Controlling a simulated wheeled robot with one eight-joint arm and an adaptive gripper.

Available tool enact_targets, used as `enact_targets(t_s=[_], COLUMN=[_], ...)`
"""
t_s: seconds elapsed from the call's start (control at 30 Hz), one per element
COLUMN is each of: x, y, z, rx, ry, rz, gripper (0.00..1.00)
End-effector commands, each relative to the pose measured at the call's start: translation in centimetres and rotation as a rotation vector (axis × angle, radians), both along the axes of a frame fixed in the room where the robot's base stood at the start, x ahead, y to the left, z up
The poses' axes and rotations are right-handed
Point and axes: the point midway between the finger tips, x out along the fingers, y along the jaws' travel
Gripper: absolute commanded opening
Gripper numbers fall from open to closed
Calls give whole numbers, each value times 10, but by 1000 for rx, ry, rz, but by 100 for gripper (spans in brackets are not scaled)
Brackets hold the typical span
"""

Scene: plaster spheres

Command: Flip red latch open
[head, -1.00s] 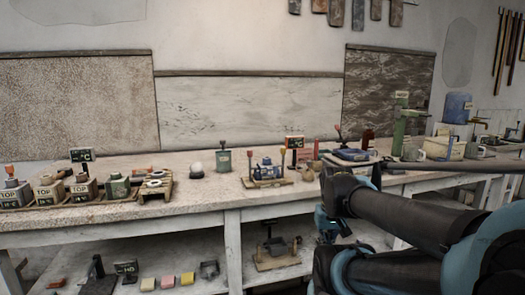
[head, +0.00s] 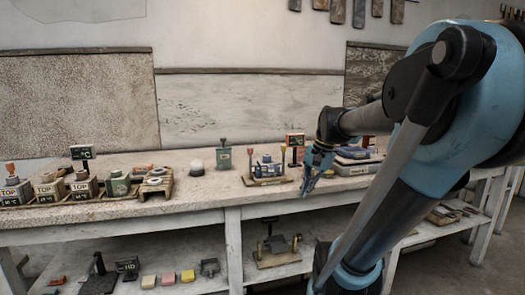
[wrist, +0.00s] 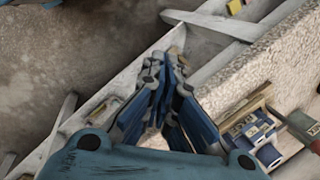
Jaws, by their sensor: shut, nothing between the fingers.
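No part stands out clearly as the red latch. The device also shows at the right of the wrist view (wrist: 250,133). My gripper (head: 308,187) points down near the bench's front edge, to the right of that board and apart from it. In the wrist view its blue fingers (wrist: 168,68) are together and empty. Part of the bench behind my arm is hidden.
The lower shelf (head: 220,283) holds colored blocks. Bare bench lies left of the device.

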Motion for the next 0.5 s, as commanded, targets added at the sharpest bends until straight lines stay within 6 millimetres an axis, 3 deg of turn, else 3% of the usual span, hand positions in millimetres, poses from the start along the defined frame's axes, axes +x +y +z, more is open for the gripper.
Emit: enact_targets(t_s=[0.2,0.5], x=[61,146], y=[18,35], z=[54,115], rx=[138,303], ry=[128,341], rz=[-224,-504], gripper=[0,0])
